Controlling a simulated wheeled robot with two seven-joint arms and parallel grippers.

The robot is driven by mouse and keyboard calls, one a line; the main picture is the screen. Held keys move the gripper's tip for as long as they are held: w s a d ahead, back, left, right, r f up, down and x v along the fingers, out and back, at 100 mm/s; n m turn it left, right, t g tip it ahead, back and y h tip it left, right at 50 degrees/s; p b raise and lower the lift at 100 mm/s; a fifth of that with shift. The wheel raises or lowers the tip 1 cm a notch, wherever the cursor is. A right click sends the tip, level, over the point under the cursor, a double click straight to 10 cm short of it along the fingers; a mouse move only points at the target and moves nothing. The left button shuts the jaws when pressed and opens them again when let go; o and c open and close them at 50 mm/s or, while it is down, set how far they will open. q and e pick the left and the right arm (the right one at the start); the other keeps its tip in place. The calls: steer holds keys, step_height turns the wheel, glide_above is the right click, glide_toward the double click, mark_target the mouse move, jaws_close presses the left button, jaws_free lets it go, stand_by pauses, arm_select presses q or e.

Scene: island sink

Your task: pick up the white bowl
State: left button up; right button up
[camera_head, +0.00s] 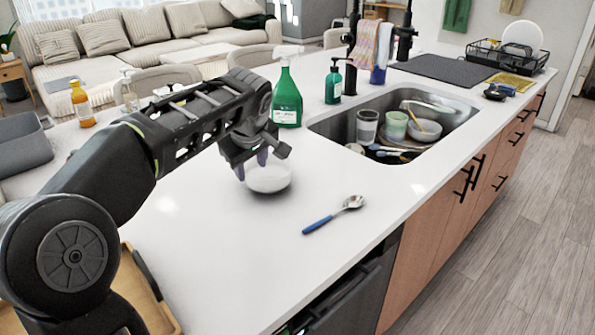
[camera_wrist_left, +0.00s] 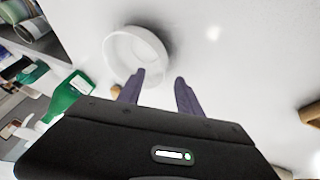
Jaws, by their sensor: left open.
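The white bowl (camera_head: 270,178) sits on the white counter, left of the sink, in the head view. In the left wrist view the bowl (camera_wrist_left: 136,54) is upper left of centre, just beyond the fingertips. My left gripper (camera_head: 253,170) is over the bowl's near left side in the head view and hides part of its rim. In the left wrist view my left gripper (camera_wrist_left: 160,78) has its two purple fingers apart with nothing between them. One finger overlaps the bowl's edge in the picture; I cannot tell if it touches. My right gripper is not in view.
A spoon with a blue handle (camera_head: 333,215) lies right of the bowl. A green spray bottle (camera_head: 287,97) stands behind it. The sink (camera_head: 345,127) holds cups, a bowl and other dishes. The counter in front of the bowl is clear.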

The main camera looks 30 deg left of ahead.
mark_target(249, 177)
arm_select(q)
steer(key=shift+s+a+r+n, duration=0.1)
steer(key=shift+s+n, duration=0.1)
steer(key=shift+n, duration=0.3)
steer(key=shift+w, duration=0.1)
steer(key=shift+x, duration=1.3)
steer(key=shift+x, duration=2.65)
jaws_close()
